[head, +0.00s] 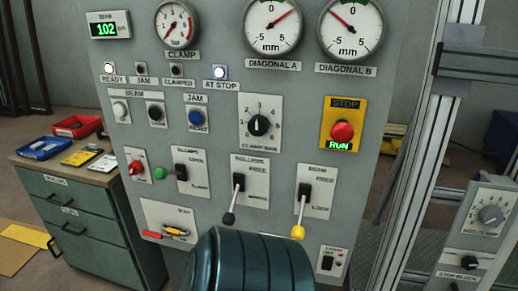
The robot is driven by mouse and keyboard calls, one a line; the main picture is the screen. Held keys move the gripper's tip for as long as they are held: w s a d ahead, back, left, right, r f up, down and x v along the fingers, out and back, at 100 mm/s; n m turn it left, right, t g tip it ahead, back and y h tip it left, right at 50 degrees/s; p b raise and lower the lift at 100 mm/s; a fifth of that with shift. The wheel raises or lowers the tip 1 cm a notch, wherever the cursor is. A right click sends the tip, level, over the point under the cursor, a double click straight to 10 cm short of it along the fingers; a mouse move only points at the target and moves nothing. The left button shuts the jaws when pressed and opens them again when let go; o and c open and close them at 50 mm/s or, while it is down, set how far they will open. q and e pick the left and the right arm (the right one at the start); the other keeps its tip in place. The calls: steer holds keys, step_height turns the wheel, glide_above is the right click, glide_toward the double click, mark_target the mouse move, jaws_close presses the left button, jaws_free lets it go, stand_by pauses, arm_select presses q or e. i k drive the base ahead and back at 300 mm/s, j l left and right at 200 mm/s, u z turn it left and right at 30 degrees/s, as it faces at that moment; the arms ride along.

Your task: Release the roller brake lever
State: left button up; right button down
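Three lever plates sit in a row on the grey control panel. The middle plate (251,181) has a lever with a dark grey knob (229,218) pointing down and slightly left; its small label is blurred and may be the roller brake. To its right, a lever with a yellow knob (298,232) also points down; its plate reads BEAM and LOCK. To the left, a lever with a green knob (160,173) points left. Neither of my grippers shows in the head view.
A dark teal ribbed rounded part, possibly mine, covers the panel's bottom centre. A red stop button (342,132) on yellow and a selector dial (260,125) sit above the levers. A green drawer cabinet (95,215) stands left; a smaller control box (477,230) stands right.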

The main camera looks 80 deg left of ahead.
mark_target(228, 219)
steer(key=u, duration=2.85)
